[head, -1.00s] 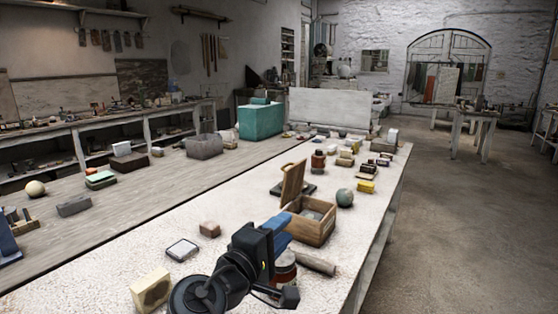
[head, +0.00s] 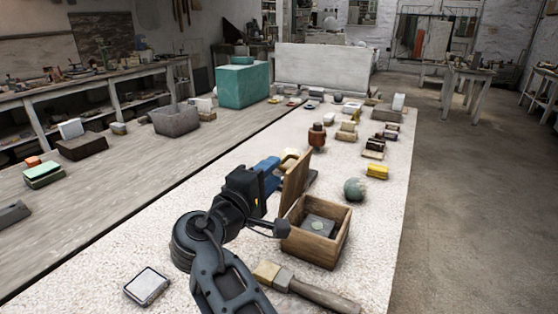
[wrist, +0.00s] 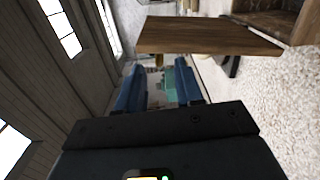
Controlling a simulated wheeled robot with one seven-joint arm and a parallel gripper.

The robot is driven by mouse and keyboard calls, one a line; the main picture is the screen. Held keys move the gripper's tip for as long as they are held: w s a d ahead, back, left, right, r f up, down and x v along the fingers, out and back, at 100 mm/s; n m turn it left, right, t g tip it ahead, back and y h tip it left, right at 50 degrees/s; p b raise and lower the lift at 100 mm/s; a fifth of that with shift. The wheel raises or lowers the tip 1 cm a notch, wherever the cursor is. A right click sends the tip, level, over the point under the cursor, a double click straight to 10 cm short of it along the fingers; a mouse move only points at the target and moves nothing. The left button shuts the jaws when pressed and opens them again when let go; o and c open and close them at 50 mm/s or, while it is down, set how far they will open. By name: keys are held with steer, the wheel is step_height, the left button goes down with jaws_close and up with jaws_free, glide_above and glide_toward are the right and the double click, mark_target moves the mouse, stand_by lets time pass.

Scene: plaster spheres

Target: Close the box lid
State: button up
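The wooden box (head: 315,243) stands on the speckled white table with its top open. A small grey block with a pale round spot (head: 318,226) lies inside it. The lid (head: 297,181) stands up at the box's left side, leaning slightly outward. The lid (wrist: 205,36) crosses above the fingers there, and part of the box (wrist: 270,15) shows at the top right.
A brown bottle (head: 317,136) stands behind the lid. A wooden-handled brush or mallet (head: 305,287) lies in front of the box. A framed tile (head: 147,287) lies at front left.

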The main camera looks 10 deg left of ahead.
steer(key=shift+x, duration=2.25)
jaws_close()
steer(key=shift+r, duration=0.1)
